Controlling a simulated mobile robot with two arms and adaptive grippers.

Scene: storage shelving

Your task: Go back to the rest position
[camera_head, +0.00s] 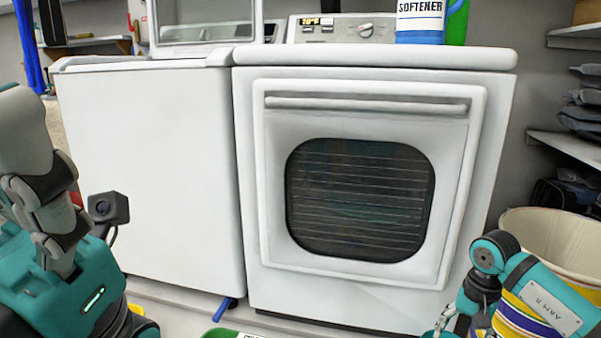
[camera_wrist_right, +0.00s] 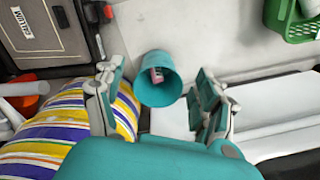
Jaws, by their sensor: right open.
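My right gripper (camera_wrist_right: 155,97) is open in the right wrist view, its two fingers wide apart with nothing between the pads. A teal bucket (camera_wrist_right: 157,92) with a small pinkish thing inside shows beyond the fingertips. In the head view my right arm (camera_head: 535,295) is at the lower right, beside the front of the white dryer. The gripper end is mostly cut off by the bottom edge. My left arm (camera_head: 25,150) is folded at the left edge, in front of the white washer. I cannot make out its fingertips.
The washer (camera_head: 150,170) and dryer (camera_head: 260,180) stand side by side, the dryer door shut. A softener bottle (camera_head: 420,22) is on the dryer. A large bin (camera_head: 560,235) stands at right, close to my right arm. A green basket (camera_wrist_right: 297,25) is on the floor.

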